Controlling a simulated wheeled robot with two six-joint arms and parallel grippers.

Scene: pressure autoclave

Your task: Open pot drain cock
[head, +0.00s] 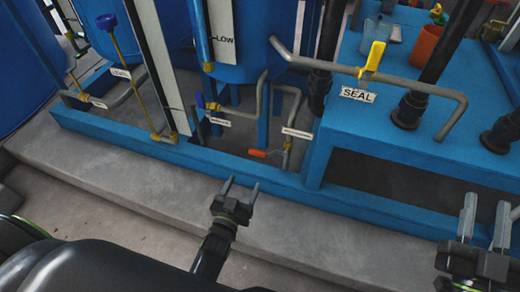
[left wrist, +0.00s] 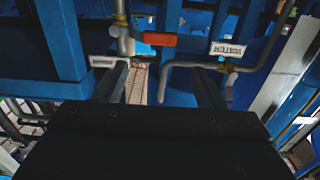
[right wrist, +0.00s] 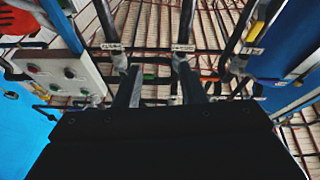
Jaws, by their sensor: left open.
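An orange-handled cock (head: 258,153) sits on a thin grey pipe low under the blue pot (head: 243,45). Its handle lies roughly sideways in the head view. The white label (head: 297,133) beside it is too small to read. The orange handle (left wrist: 159,39) also shows in the left wrist view, beyond the fingers. My left gripper (head: 241,186) is open and empty, in front of the blue frame and apart from the handle. My right gripper (head: 486,203) is open and empty at the lower right, far from this cock.
A blue-handled valve (head: 201,101) stands left of the orange one. A yellow valve (head: 374,56) is on the pipe above the SEAL label (head: 357,94). The blue frame rail (head: 180,153) runs in front of the pipes. The grey plinth (head: 160,185) before it is clear.

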